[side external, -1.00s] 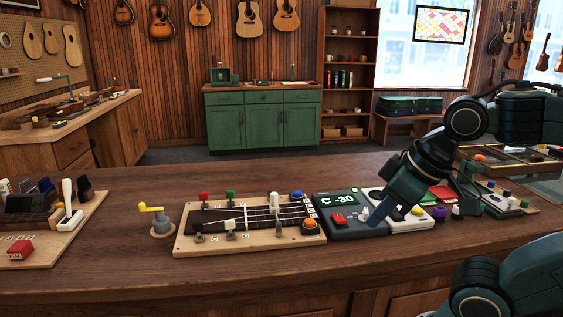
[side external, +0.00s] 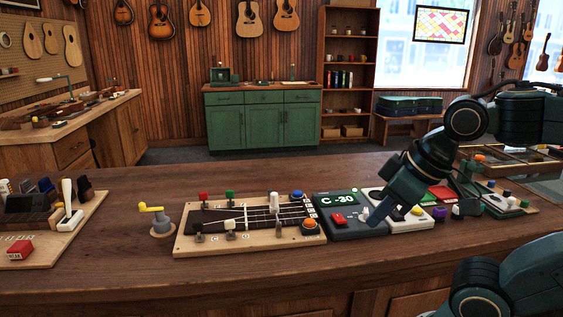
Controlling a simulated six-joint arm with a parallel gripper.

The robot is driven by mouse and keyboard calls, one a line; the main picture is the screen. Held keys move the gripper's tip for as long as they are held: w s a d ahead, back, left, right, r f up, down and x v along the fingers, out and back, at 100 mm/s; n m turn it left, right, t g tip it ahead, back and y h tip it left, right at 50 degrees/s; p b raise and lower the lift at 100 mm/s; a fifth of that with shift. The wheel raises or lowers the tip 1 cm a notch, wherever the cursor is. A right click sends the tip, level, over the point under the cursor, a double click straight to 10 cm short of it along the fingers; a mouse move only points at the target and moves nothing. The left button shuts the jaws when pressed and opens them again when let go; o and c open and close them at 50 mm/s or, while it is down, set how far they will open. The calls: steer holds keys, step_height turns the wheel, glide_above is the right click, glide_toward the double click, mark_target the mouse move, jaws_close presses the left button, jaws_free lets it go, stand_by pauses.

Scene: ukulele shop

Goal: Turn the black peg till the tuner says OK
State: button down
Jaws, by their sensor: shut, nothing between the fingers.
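The wooden string board (side external: 215,248) lies on the bench with a dark fretted neck and strings. A dark peg (side external: 199,231) stands at its front left edge; I cannot tell for certain that it is the black one. Other pegs have red (side external: 203,196), green (side external: 230,195), white and blue (side external: 297,195) tops. The dark tuner (side external: 345,232), right of the board, has a lit display (side external: 338,200) reading C -30. My gripper (side external: 376,217) is shut and empty, pointing down and left over the tuner's right side, away from the dark peg. I cannot tell whether its tip touches the tuner.
An orange knob (side external: 309,225) sits on the board's right end. A yellow-handled crank (side external: 160,220) stands left of the board, and a rack of tools (side external: 40,215) lies at the far left. A pale panel and small boxes crowd the right. The bench front is clear.

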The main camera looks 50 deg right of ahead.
steer(key=c, duration=2.1)
jaws_free()
steer(key=o, duration=0.7)
steer(key=shift+w+r, duration=0.15)
steer(key=shift+o, duration=1)
steer(key=shift+w+d+r, duration=0.1)
steer(key=shift+w+r, duration=0.05)
steer(key=shift+w, duration=0.1)
steer(key=w+a+r+m+g+h, duration=0.1)
steer(key=w+r+m, duration=0.15)
steer(key=w, duration=0.65)
steer(key=w+a+r+m+h, duration=0.15)
steer(key=w+r, duration=0.25)
steer(key=w, duration=0.6)
steer(key=w+a+f+m+g, duration=0.1)
steer(key=w+a+f+m, duration=0.3)
steer(key=w+a, duration=0.6)
steer(key=w+f, duration=0.1)
steer(key=w, duration=0.3)
steer(key=shift+a+f, duration=0.25)
steer(key=shift+w+f+h, duration=0.1)
steer(key=shift+f+h, duration=0.05)
steer(key=shift+h, duration=0.1)
